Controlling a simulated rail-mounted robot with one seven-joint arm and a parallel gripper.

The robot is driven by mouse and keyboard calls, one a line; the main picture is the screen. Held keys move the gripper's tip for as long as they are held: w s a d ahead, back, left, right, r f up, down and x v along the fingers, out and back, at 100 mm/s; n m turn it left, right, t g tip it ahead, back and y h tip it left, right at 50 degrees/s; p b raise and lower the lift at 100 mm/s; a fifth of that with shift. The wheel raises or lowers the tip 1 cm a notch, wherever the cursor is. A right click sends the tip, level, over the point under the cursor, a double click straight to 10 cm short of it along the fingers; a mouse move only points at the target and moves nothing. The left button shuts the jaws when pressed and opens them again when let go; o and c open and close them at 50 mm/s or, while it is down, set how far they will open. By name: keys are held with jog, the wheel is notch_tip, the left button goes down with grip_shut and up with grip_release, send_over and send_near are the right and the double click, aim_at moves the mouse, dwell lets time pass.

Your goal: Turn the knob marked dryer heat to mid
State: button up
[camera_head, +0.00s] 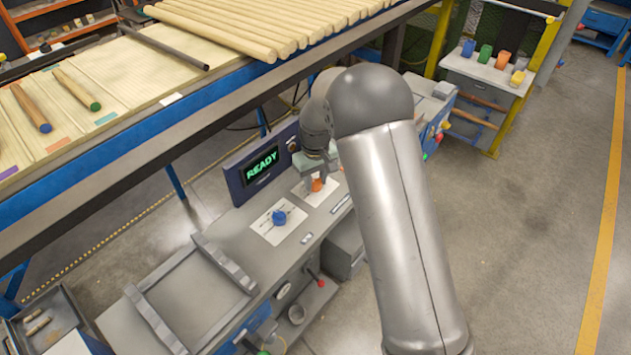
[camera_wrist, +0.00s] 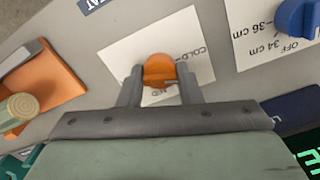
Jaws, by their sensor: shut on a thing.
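The orange knob (camera_wrist: 159,70) sits on a white card (camera_wrist: 118,52) in the wrist view. The card carries printing that includes "COLD"; the rest is partly covered. A blue label (camera_wrist: 97,3) beyond the card is cut off, with "AT" readable. My gripper (camera_wrist: 160,76) is shut on the orange knob, one finger at each side. The knob's pointer direction is not clear. In the head view the orange knob (camera_head: 317,184) shows just below my gripper (camera_head: 314,178) on the grey bench, partly hidden.
A blue knob (camera_head: 279,217) on its own card is beside the orange one; it also shows in the wrist view (camera_wrist: 298,18). A panel reading "READY" (camera_head: 262,165) stands behind. An orange holder (camera_wrist: 48,85) with a wooden dowel end (camera_wrist: 21,106) is at the wrist view's left.

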aim_at(315, 180)
jog(key=m+b, duration=0.1)
jog(key=m, duration=0.3)
jog(key=shift+m, duration=0.3)
jog(key=m, duration=0.5)
jog(key=shift+b, duration=0.3)
jog(key=m, duration=0.5)
jog(key=shift+r, duration=0.1)
jog(key=m+p, duration=0.1)
jog(key=m, duration=0.4)
jog(key=o, duration=1)
notch_tip(315, 180, up, 17)
jog(key=shift+r+b, duration=0.2)
jog(key=shift+b, duration=0.15)
